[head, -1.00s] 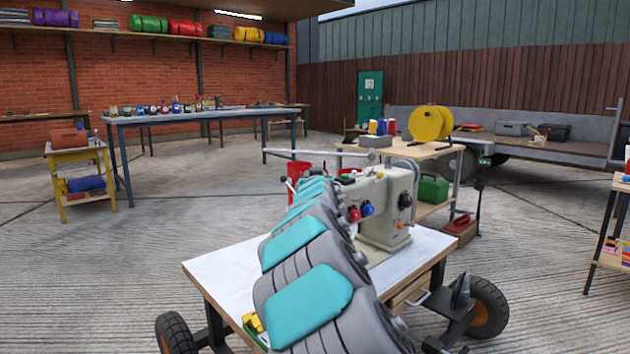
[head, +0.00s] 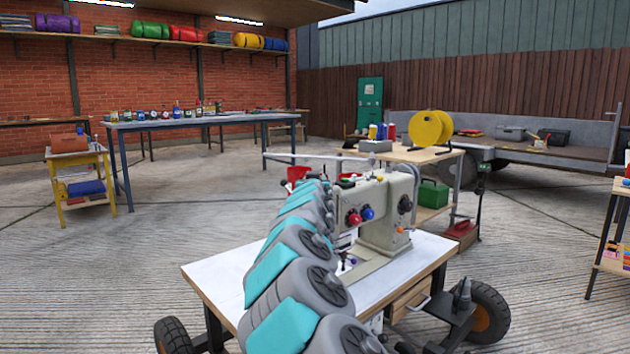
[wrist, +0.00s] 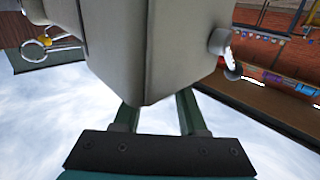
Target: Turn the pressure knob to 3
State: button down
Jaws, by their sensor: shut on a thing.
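The cream sewing machine (head: 385,205) stands on the white-topped wheeled table (head: 225,275). No marking can be read, so I cannot tell a setting. In the wrist view, my gripper (wrist: 158,108) reaches up to the machine's pale housing (wrist: 140,45). Its two fingers stand apart, shut on what is most likely the pressure knob. The housing hides the fingertips and the thing between them. In the head view my arm covers the gripper.
A wooden table (head: 410,153) with a yellow reel (head: 427,128) and a green case (head: 433,194) stands behind the machine. A red bucket (head: 297,173) is behind it to the left. Open concrete floor (head: 180,240) lies to the left.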

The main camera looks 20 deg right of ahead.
jog(key=shift+c, duration=2.3)
grip_release()
jog(key=shift+s, duration=0.1)
jog(key=shift+s+a+r, duration=0.2)
jog(key=shift+s+a, duration=0.1)
jog(key=shift+s, duration=0.1)
jog(key=v, duration=0.6)
jog(key=shift+s+f+p, duration=0.2)
jog(key=shift+s+p, duration=0.2)
jog(key=shift+p, duration=0.05)
jog(key=shift+a, duration=0.15)
